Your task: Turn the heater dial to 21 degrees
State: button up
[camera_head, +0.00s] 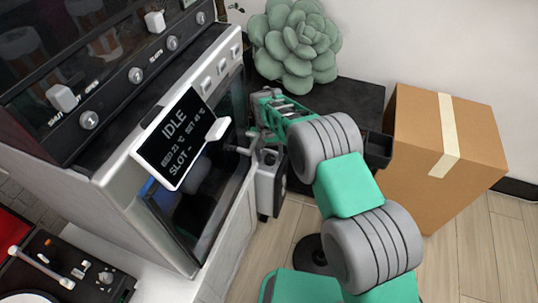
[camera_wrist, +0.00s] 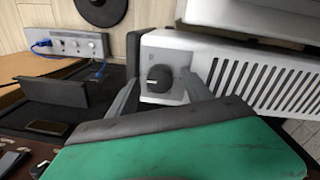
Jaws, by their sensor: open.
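The heater dial (camera_wrist: 160,78) is a round black knob with a pale mark, on the grey end panel of a heater (camera_wrist: 262,80) with a slotted vent side, in the wrist view. My gripper (camera_wrist: 161,84) is open, with one grey finger on each side of the dial. I cannot tell whether either finger touches it. The dial's setting is too small to read. In the head view my arm reaches toward the side of the oven-like machine, and the dial cannot be made out.
In the head view, a tilted display (camera_head: 180,138) reading IDLE is fixed to the machine (camera_head: 110,175). A cardboard box (camera_head: 425,165) and a green succulent (camera_head: 297,45) stand beyond my arm. In the wrist view, a grey box with blue cables (camera_wrist: 78,45) is at left.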

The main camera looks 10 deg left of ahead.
jog(key=r, duration=0.2)
jog(key=r+p, duration=0.1)
jog(key=r, duration=0.2)
jog(key=r+p, duration=0.1)
jog(key=r, duration=0.1)
jog(key=shift+a+r, duration=0.25)
jog(key=shift+r, duration=0.15)
notch_tip(320, 180, up, 16)
jog(key=p, duration=0.8)
send_over(268, 157)
jog(key=d, duration=0.7)
jog(key=s+d+r+m+t+p, duration=0.1)
jog(key=s+d+r+p, duration=0.25)
jog(key=r, duration=0.25)
jog(key=s+d+r+p, duration=0.2)
jog(key=d+r, duration=0.3)
jog(key=r, duration=0.2)
jog(key=s+d+r+t+p, duration=0.1)
jog(key=s+d+r+p, duration=0.5)
jog(key=s, duration=0.3)
jog(key=s+d+r+m+t+p, duration=0.1)
jog(key=s+d+r+p, duration=0.6)
jog(key=s+r, duration=0.2)
jog(key=shift+s+d+r+y+p, duration=0.15)
jog(key=shift+s+r+y+p, duration=0.05)
jog(key=shift+r+y+p, duration=0.1)
